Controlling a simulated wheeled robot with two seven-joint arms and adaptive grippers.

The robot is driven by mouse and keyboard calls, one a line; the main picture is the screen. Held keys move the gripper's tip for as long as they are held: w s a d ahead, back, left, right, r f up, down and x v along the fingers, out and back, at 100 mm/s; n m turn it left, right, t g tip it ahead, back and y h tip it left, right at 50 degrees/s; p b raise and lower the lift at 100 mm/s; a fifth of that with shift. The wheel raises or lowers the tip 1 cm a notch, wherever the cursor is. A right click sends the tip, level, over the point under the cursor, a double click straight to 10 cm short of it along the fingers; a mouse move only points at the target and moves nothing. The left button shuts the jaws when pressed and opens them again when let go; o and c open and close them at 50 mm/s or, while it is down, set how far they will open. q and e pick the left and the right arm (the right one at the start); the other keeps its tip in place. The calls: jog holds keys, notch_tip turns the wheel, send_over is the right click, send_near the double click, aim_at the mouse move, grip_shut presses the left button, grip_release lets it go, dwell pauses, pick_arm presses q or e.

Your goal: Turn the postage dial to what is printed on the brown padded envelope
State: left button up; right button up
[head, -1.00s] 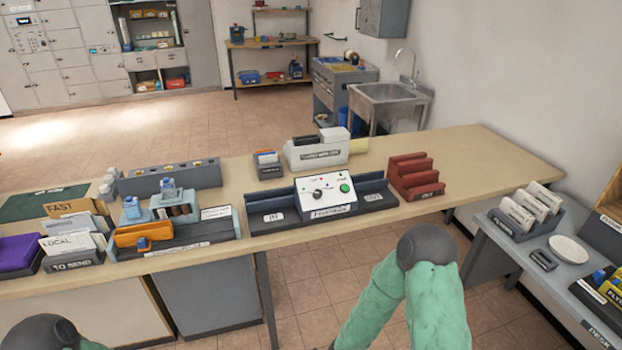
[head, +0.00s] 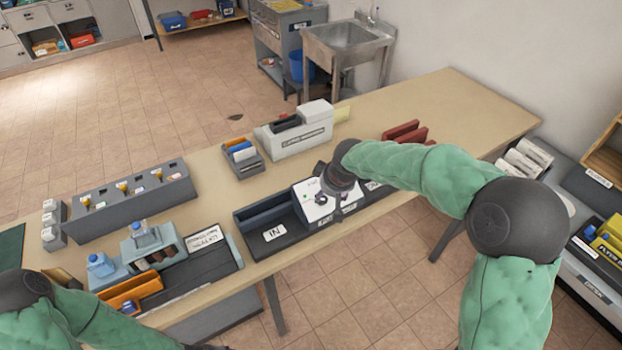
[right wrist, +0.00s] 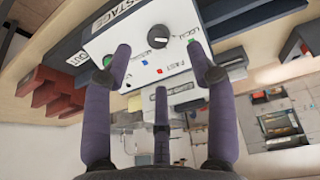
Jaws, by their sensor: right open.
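The white postage box (head: 312,204) sits in a dark tray on the table. In the right wrist view the box (right wrist: 118,42) appears upside down. Its black dial (right wrist: 158,37) has printed words and small coloured marks around it. My right gripper (right wrist: 160,68) is open and empty, its fingers spread in front of the box face, with the dial lying between their directions. In the head view my right gripper (head: 341,187) covers part of the box. I cannot make out the dial's setting or a brown padded envelope for sure.
The tray's IN side (head: 272,236) is empty. Behind it stand a small card holder (head: 242,158) and a white machine (head: 297,133). A red rack (head: 405,131) is to the right. Orange, blue and grey holders (head: 130,290) crowd the left.

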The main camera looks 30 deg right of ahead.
aim_at(323, 200)
jog(key=x, duration=0.3)
jog(key=b+x, duration=0.1)
jog(key=x, duration=0.2)
jog(key=w+d+b+x, duration=0.1)
jog(key=x, duration=0.2)
jog(key=shift+w+f, duration=0.1)
jog(key=shift+f, duration=0.05)
pick_arm(q)
jog(key=shift+w+f, duration=0.3)
jog(key=shift+f, duration=0.5)
pick_arm(e)
jog(key=shift+f, duration=0.1)
jog(key=c, duration=1.1)
